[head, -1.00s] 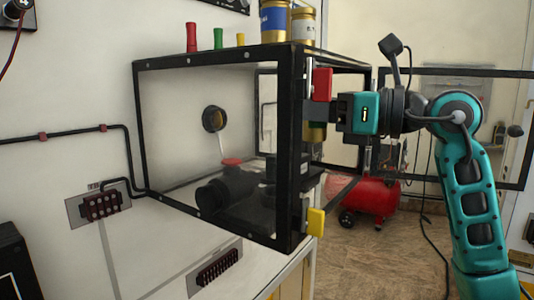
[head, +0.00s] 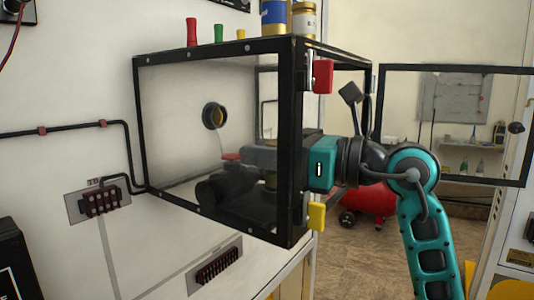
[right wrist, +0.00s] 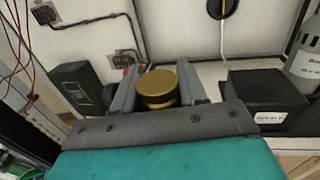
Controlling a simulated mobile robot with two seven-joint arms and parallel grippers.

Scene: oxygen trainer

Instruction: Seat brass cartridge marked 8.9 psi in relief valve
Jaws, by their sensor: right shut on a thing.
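My right gripper (head: 262,162) is inside the black-framed, clear-walled box and shows through its front panel. It is shut on a brass cartridge (right wrist: 157,86), whose round gold top sits between the two grey fingers in the right wrist view. The cartridge's lower part shows dimly under the gripper in the head view (head: 270,181). Its marking cannot be read. A dark cylindrical fitting (head: 224,190) lies on the box floor left of and below the gripper. I cannot tell for sure which part is the relief valve. My left gripper is not in view.
The box frame (head: 298,150) surrounds my right wrist closely, with its door (head: 455,68) swung open to the right. A blue-labelled canister (head: 274,17) and a white-labelled canister (head: 304,21) stand on top. A ringed port (head: 214,116) is on the back wall. A black block (right wrist: 265,100) stands beside the gripper.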

